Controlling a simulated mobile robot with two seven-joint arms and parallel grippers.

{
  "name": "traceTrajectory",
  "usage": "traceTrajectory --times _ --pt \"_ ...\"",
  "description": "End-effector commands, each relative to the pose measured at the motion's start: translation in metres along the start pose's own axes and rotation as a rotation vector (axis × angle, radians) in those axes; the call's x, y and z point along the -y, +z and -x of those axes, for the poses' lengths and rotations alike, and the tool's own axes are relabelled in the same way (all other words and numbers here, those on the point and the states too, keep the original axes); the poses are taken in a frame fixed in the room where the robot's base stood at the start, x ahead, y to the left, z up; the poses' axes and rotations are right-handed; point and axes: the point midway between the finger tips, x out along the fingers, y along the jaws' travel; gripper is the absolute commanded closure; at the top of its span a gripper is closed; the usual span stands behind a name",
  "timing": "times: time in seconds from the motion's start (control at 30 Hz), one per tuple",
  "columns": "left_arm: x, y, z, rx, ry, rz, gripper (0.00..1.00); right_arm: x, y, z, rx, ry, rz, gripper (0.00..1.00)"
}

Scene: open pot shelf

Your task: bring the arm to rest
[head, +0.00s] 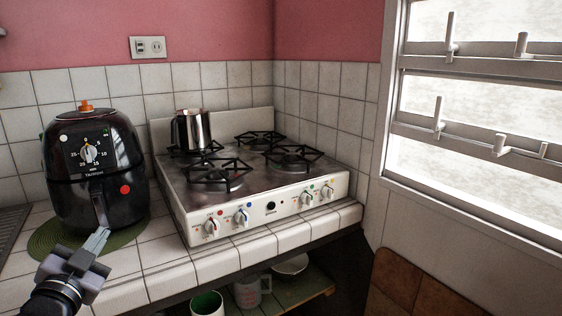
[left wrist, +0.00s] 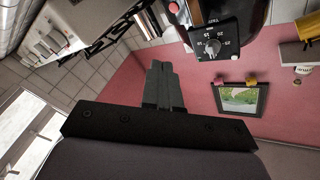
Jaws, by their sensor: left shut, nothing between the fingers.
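My left gripper (head: 97,240) comes in from the lower left in the head view, in front of the black air fryer. Its fingers are together and empty. The left wrist view shows the same closed gripper (left wrist: 162,82) against the pink wall, with the scene turned over. In the head view the fingertips overlap the lower front of the air fryer (head: 72,190); I cannot tell whether they touch it. My right gripper is in neither view.
A gas stove (head: 262,222) with a metal jug (head: 197,130) stands on the tiled counter (head: 150,285). Below is an open shelf (head: 300,297) with a green-lined pot (head: 206,304), a measuring cup (head: 247,292) and a bowl (head: 291,266). A window (head: 470,120) is at right.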

Motion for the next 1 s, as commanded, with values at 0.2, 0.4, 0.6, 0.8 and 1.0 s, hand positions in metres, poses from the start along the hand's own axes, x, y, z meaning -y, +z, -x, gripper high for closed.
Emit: traceTrajectory --times 0.2,0.4,0.6,0.8,1.0 --pt "-0.087 0.064 0.048 0.145 0.169 0.127 1.0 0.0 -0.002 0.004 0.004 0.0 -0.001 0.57" --pt "-0.173 0.119 0.128 0.323 0.327 0.282 1.0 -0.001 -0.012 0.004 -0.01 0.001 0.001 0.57" --pt "-0.24 0.153 0.224 0.51 0.443 0.441 1.0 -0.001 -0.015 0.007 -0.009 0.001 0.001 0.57" --pt "-0.268 0.163 0.279 0.61 0.489 0.526 1.0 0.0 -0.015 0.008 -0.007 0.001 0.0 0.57" --pt "-0.272 0.164 0.287 0.626 0.496 0.541 1.0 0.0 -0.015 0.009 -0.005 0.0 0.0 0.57"
